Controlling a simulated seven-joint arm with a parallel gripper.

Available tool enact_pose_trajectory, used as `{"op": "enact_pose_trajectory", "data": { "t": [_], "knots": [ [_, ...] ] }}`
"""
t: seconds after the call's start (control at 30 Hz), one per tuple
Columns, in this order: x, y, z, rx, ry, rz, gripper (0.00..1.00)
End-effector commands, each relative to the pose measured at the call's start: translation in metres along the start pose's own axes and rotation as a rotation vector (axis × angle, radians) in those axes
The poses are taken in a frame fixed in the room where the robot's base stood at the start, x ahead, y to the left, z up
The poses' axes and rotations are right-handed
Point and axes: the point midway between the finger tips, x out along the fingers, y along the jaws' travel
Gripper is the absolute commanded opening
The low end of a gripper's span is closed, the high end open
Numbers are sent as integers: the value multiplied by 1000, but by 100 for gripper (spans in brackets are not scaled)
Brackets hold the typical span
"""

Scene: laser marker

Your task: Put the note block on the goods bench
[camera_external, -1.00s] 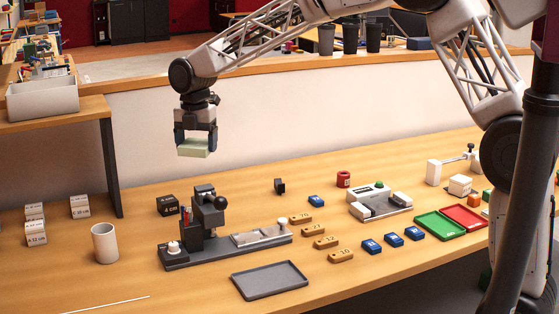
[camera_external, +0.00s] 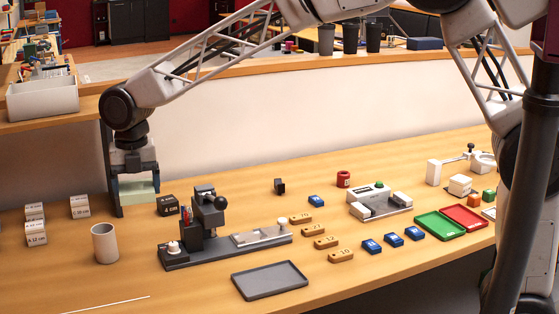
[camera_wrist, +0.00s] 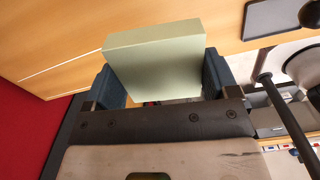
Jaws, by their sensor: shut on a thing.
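The note block is a pale green block (camera_external: 138,190), also large in the wrist view (camera_wrist: 160,62). My gripper (camera_wrist: 160,82) is shut on it, with one dark finger on each side. In the external view my gripper (camera_external: 136,176) holds the block in the air at the left, in front of the dark end panel of the raised wooden bench (camera_external: 52,122). The block appears lower than that bench's top in the picture. I cannot tell from its look whether this is the goods bench.
A grey-white bin (camera_external: 42,98) stands on the raised bench. Below are a white cup (camera_external: 104,243), small white boxes (camera_external: 36,232), a black box (camera_external: 168,205) and a dark lever device (camera_external: 205,215). A grey tray (camera_external: 269,280) lies at the front.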

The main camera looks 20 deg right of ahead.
Motion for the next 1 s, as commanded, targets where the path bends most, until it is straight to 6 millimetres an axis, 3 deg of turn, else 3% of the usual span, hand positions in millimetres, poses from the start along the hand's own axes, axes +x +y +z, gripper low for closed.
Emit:
{"op": "enact_pose_trajectory", "data": {
  "t": [0.1, 0.43, 0.8, 1.0],
  "knots": [
    [0, 13, -26, -52, 0, 0, 56],
    [2, 34, -78, -155, 0, -1, 56],
    [102, 32, -74, -149, 3, -4, 56],
    [143, 32, -74, -149, 1, -1, 56]
  ]
}}
